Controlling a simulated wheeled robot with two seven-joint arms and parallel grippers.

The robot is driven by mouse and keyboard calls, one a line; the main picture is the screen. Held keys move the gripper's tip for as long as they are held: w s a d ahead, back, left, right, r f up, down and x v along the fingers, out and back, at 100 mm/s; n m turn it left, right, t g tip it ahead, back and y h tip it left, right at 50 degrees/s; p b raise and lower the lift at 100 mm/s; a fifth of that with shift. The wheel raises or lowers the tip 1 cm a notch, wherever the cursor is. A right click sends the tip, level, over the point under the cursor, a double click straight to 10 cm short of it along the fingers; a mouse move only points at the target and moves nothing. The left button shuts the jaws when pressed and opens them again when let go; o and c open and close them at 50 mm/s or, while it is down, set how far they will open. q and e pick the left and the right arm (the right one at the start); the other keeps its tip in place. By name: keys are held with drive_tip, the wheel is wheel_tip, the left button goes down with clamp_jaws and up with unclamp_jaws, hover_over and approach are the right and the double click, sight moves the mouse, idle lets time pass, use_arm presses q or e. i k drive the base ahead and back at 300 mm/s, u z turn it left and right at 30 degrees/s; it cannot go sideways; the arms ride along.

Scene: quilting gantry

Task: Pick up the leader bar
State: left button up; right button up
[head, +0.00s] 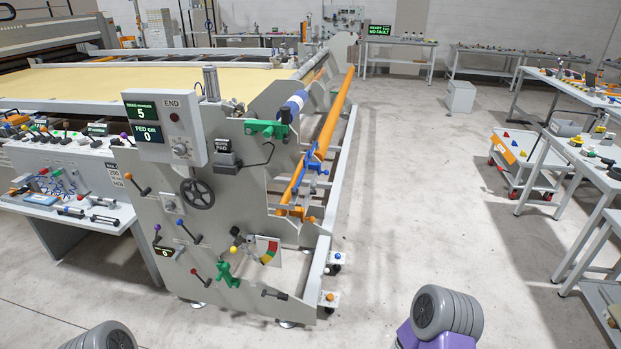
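A long orange bar (336,112) runs along the right side of the quilting gantry, from its near end frame toward the back. It may be the leader bar, but I cannot read a label on it. A shorter orange piece (293,185) shows lower down, by blue clamp-like parts (315,166). A white and blue roller end (293,103) sits just left of the long bar. Neither gripper's fingers are in view.
The gantry's end panel (205,240) carries a handwheel, levers and a control box (165,128) reading 5 and 0. A cluttered bench (70,180) stands at left. Concrete floor (420,200) is clear right of the gantry. A red-wheeled cart (507,160) and workbenches stand at far right.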

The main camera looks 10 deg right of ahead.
sight(309, 153)
drive_tip(key=u, duration=0.3)
drive_tip(key=k, duration=0.3)
drive_tip(key=z, duration=1.25)
drive_tip(key=i, duration=1.65)
drive_tip(key=u, duration=0.3)
